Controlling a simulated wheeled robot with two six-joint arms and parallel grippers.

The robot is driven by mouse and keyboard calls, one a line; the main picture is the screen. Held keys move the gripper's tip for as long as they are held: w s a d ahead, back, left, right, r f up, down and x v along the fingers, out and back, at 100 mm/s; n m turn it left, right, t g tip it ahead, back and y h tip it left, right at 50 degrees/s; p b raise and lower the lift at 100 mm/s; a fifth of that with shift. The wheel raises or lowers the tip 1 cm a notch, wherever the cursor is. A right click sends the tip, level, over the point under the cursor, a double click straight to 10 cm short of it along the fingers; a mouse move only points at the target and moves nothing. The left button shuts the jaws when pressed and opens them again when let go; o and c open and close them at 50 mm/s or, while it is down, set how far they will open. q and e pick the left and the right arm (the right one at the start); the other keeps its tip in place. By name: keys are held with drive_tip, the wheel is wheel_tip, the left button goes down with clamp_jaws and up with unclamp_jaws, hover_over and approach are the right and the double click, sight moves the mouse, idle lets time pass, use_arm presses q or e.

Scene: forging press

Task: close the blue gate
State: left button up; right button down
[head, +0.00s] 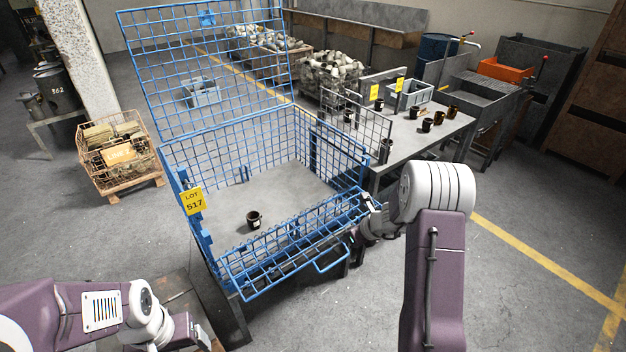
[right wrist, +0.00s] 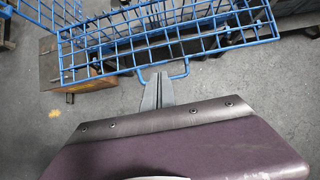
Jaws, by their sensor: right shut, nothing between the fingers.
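The blue gate (head: 295,245) is the mesh front panel of a blue wire cage (head: 265,150). It leans outward and down from the cage's front, so the front stands open. A blue loop handle (head: 332,258) sticks out from the gate's outer edge. The gate also shows in the right wrist view (right wrist: 200,38), with its handle (right wrist: 186,68) just beyond my fingertips. My right gripper (right wrist: 160,78) is shut and empty, close to the handle; I cannot tell whether they touch. In the head view, my right wrist partly hides the gate's right end.
The cage's mesh lid (head: 205,70) stands raised. A dark cup (head: 254,220) sits inside on the cage floor. A table (head: 430,135) with several cups stands to the right.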

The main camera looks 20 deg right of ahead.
drive_tip(key=w+a+r+n, duration=0.2)
drive_tip(key=a+r, duration=0.3)
drive_tip(key=s+a+r+n+g+y, duration=0.1)
drive_tip(key=s+a+r+n, duration=0.3)
drive_tip(key=s+a+n, duration=0.4)
drive_tip(key=s+a+n+g, duration=0.3)
drive_tip(key=s+n, duration=0.7)
drive_tip(key=n, duration=0.1)
drive_tip(key=s+d+f+n+g+h, duration=0.1)
drive_tip(key=s+d+f+n+h, duration=0.2)
drive_tip(key=n, duration=0.7)
drive_tip(key=s+d, duration=0.2)
drive_tip(key=s, duration=0.1)
drive_tip(key=shift+s+d+f, duration=0.15)
drive_tip(key=shift+s+d, duration=0.2)
drive_tip(key=shift+d, duration=0.05)
drive_tip(key=c, duration=1.5)
unclamp_jaws()
drive_tip(key=shift+a+n, duration=0.15)
drive_tip(key=shift+n, duration=0.15)
